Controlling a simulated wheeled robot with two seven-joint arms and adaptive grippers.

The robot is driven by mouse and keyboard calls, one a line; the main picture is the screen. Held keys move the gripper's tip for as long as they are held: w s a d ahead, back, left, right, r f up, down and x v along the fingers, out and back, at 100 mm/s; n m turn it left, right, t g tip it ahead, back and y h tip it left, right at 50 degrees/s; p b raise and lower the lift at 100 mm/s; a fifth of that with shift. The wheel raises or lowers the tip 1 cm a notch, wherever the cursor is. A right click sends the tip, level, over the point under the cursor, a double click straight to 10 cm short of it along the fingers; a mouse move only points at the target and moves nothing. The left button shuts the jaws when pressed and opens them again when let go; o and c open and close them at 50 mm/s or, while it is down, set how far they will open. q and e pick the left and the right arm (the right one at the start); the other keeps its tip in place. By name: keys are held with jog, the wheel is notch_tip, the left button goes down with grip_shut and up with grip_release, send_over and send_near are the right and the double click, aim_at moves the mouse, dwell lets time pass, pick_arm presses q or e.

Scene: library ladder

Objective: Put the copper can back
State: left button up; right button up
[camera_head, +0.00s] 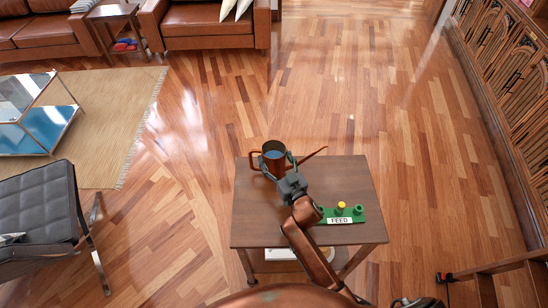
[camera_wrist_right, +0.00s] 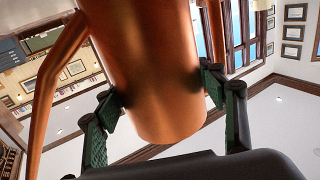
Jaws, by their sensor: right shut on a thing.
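The copper can (camera_head: 267,163) is at the far edge of the small brown table, left of its middle. It looks upright in the head view, with bluish contents in its open top, a handle on its left and a thin spout pointing right. My right gripper (camera_head: 289,174) is shut around the can's near side. In the right wrist view the dark finger pads of my right gripper (camera_wrist_right: 165,91) press on both sides of the copper can (camera_wrist_right: 150,50). I cannot tell whether the can touches the table. My left gripper does not show.
The brown table (camera_head: 262,215) has free room at its front left. A green block (camera_head: 357,216) with pegs, one yellow, stands at its right beside a white FEED label (camera_head: 340,221). A dark chair (camera_head: 38,205) is at left, cabinets (camera_head: 510,60) at right.

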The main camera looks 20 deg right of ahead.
jog(key=shift+r, duration=0.3)
jog(key=shift+f, duration=0.15)
jog(key=o, duration=0.9)
jog(key=shift+f, duration=0.2)
jog(key=o, duration=0.4)
jog(key=shift+r, duration=0.1)
jog(key=shift+s+r, duration=0.1)
jog(key=s+d+p, duration=0.1)
jog(key=s+p, duration=0.1)
jog(key=s, duration=0.9)
jog(key=shift+s+d, duration=0.4)
